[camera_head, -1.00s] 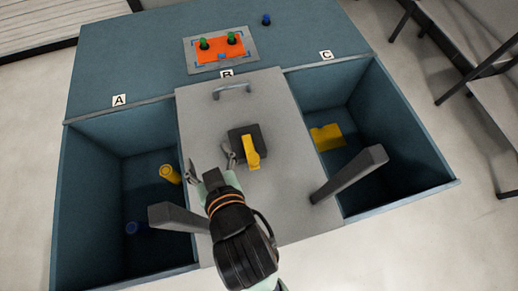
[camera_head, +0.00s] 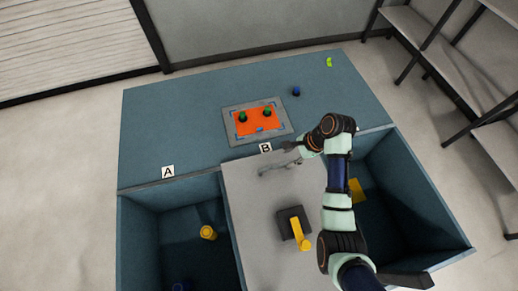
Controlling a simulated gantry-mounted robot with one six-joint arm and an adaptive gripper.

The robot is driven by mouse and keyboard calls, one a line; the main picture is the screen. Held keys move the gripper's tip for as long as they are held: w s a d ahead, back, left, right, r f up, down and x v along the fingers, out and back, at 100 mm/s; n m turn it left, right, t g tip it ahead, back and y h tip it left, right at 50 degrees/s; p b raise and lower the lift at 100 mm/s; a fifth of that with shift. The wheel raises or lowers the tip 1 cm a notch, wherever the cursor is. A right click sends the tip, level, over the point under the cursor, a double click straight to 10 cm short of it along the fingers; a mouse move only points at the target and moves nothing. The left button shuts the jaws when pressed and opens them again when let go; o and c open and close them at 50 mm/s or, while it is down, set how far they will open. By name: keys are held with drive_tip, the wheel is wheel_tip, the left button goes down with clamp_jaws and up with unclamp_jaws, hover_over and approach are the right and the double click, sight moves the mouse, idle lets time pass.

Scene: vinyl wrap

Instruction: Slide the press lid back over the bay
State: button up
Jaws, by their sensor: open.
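The grey press lid (camera_head: 255,205) is a flat panel lying over the middle bay, with its far edge close to the B label. A bar handle (camera_head: 279,166) stands near that far edge. A black block with a yellow lever (camera_head: 297,229) sits on the lid. My gripper (camera_head: 290,151) is open and beside the right end of the handle, at the lid's far edge. I cannot tell whether it touches the handle. My arm hides the right part of the lid and the C label.
Open bay A (camera_head: 186,237), at left, holds a yellow cylinder (camera_head: 208,232) and a blue piece. The right bay (camera_head: 405,205) holds a yellow block (camera_head: 356,190). Behind the lid, an orange plate (camera_head: 255,121) with green knobs sits in a grey frame. A small blue peg (camera_head: 296,91) stands behind it.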

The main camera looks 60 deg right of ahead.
sight(279, 166)
drive_tip(key=b+x, duration=0.1)
drive_tip(key=x, duration=0.3)
drive_tip(key=b+x, duration=0.1)
drive_tip(key=x, duration=0.3)
drive_tip(key=shift+s+a, duration=0.1)
drive_tip(key=shift+s, duration=0.15)
clamp_jaws()
